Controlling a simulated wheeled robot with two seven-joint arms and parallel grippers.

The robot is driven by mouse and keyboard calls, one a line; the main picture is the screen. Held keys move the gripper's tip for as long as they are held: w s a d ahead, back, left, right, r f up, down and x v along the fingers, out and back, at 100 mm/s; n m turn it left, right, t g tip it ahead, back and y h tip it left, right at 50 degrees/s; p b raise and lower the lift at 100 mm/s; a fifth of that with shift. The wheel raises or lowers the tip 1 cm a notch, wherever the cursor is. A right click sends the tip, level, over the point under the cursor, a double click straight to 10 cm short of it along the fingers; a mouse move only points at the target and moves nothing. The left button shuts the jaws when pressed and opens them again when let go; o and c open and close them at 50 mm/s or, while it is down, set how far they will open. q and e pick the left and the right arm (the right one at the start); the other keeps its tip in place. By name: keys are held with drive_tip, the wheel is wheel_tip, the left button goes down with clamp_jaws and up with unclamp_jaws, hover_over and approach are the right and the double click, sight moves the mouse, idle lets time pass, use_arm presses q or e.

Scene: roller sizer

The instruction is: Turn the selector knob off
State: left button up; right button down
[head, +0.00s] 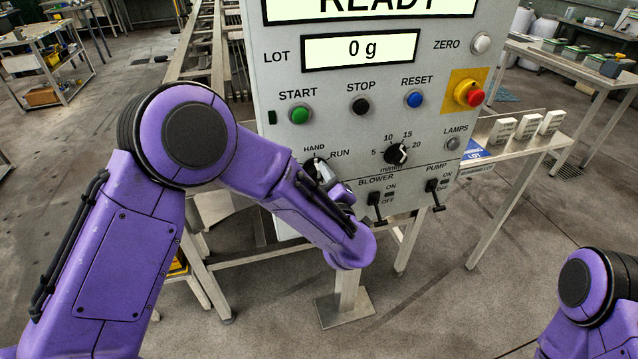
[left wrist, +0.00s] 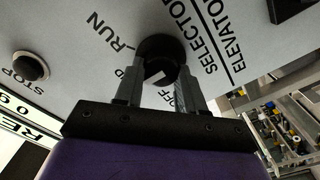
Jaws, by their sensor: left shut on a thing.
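The black selector knob (head: 309,168) is on the grey control panel (head: 350,125), below the HAND label and left of RUN. My left gripper (head: 326,172) is at the knob, and my arm partly covers it. In the left wrist view the round knob (left wrist: 158,45) sits between the two fingers of my left gripper (left wrist: 159,75), which is shut on it. RUN and OFF lettering shows around the knob there, with HAND mostly hidden by a finger. I cannot tell for certain which label the knob points at. My right gripper is out of view.
Right of the knob are a black dial (head: 397,154) and the BLOWER (head: 376,199) and PUMP (head: 433,187) switches. START (head: 299,114), STOP (head: 360,106), RESET (head: 414,99) and a red emergency button (head: 468,93) sit above. A bench (head: 515,155) with white boxes stands at right.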

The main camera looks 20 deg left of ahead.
use_arm(q)
drive_tip(key=n+b, duration=0.1)
drive_tip(key=n, duration=0.1)
drive_tip(key=n+b, duration=0.1)
drive_tip(key=shift+f+n, duration=0.3)
drive_tip(key=shift+n, duration=0.1)
drive_tip(key=n+b, duration=0.2)
drive_tip(key=shift+a+f+n+b, duration=0.1)
drive_tip(key=shift+n+b, duration=0.2)
drive_tip(key=shift+b, duration=0.1)
drive_tip(key=n+b, duration=0.3)
drive_tip(key=n, duration=0.1)
drive_tip(key=shift+b, duration=0.35)
drive_tip(key=shift+n+b, duration=0.85)
drive_tip(key=shift+n, duration=0.15)
drive_tip(key=shift+r, duration=0.2)
drive_tip(key=o, duration=1)
drive_tip(key=shift+o, duration=0.2)
